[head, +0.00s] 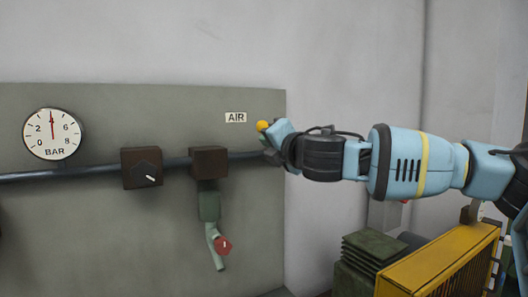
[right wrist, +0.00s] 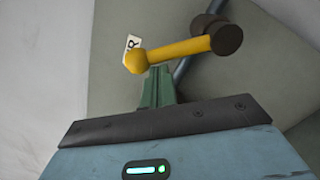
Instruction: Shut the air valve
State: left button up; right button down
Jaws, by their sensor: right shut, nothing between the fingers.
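The air valve shows in the right wrist view as a yellow lever (right wrist: 180,50) with a rounded yellow knob at one end and a dark round hub (right wrist: 226,40) at the other. In the head view only its yellow knob (head: 262,126) shows, just right of the AIR label (head: 236,117); my gripper hides the rest. My right gripper (head: 268,142) is at the panel's right edge, close to the knob. In the right wrist view its green fingers (right wrist: 157,72) are shut and empty, with tips close to the lever near its knob; I cannot tell whether they touch. My left gripper is not in view.
A pipe (head: 100,170) runs across the grey-green panel (head: 110,240), with a pressure gauge (head: 52,134) above it. A brown box with a dark knob (head: 145,175) and a drain branch with a red handle (head: 223,245) stand out. A yellow machine guard (head: 440,262) is at lower right.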

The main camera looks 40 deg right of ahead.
jog(key=d+r+m, duration=0.1)
jog(key=m, duration=0.1)
jog(key=d+r+m, duration=0.1)
jog(key=m, duration=0.2)
jog(key=s+d+r+m, duration=0.1)
jog(key=d+m, duration=0.1)
jog(key=shift+m, duration=0.3)
jog(key=shift+d, duration=0.1)
dwell(0.6)
